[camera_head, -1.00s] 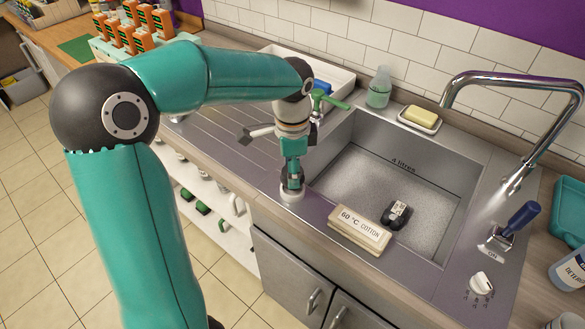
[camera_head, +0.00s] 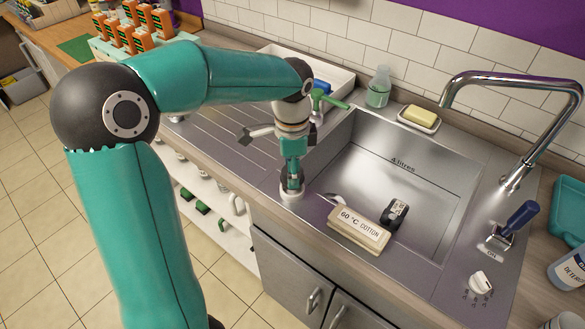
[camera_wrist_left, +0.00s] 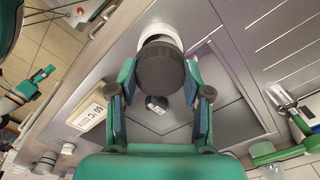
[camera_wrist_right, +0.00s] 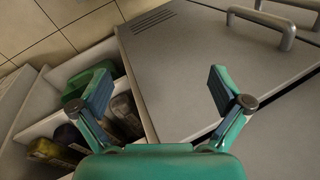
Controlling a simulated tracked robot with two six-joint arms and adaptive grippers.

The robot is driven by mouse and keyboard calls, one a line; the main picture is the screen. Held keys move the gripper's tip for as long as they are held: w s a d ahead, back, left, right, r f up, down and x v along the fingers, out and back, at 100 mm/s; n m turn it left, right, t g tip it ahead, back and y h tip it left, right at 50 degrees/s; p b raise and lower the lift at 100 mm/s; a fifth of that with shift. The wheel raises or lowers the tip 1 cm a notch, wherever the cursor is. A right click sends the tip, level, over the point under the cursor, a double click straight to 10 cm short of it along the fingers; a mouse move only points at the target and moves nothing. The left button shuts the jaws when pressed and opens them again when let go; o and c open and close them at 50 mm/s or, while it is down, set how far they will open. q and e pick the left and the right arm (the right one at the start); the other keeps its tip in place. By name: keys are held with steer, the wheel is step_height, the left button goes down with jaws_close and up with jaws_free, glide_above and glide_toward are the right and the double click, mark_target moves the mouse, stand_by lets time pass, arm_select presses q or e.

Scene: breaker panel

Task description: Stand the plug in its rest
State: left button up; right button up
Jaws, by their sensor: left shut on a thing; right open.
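My left gripper (camera_head: 292,172) points down over the counter strip left of the sink. It is shut on the dark round plug (camera_wrist_left: 160,68), whose cylinder sits between the fingers in the left wrist view. A white round rest (camera_head: 291,195) is directly below the plug in the head view. Its pale ring (camera_wrist_left: 160,34) shows just past the plug in the left wrist view. I cannot tell whether the plug is fully seated in it. My right gripper (camera_wrist_right: 166,88) is open and empty, in front of grey cabinet doors.
The steel sink (camera_head: 420,185) lies to the right, with a "60 °C COTTON" block (camera_head: 358,230) at its front edge and a dark labelled object (camera_head: 394,213) beside it. A tap (camera_head: 510,90), lever (camera_head: 520,216) and soap dish (camera_head: 420,119) surround the sink.

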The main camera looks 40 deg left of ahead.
arm_select(q)
steer(key=shift+f+b, duration=1.05)
steer(key=shift+f, duration=0.4)
steer(key=o, duration=1.3)
steer(key=shift+c, duration=0.2)
steer(key=shift+r, duration=0.15)
step_height(320, 180, up, 12)
steer(key=shift+f, duration=0.15)
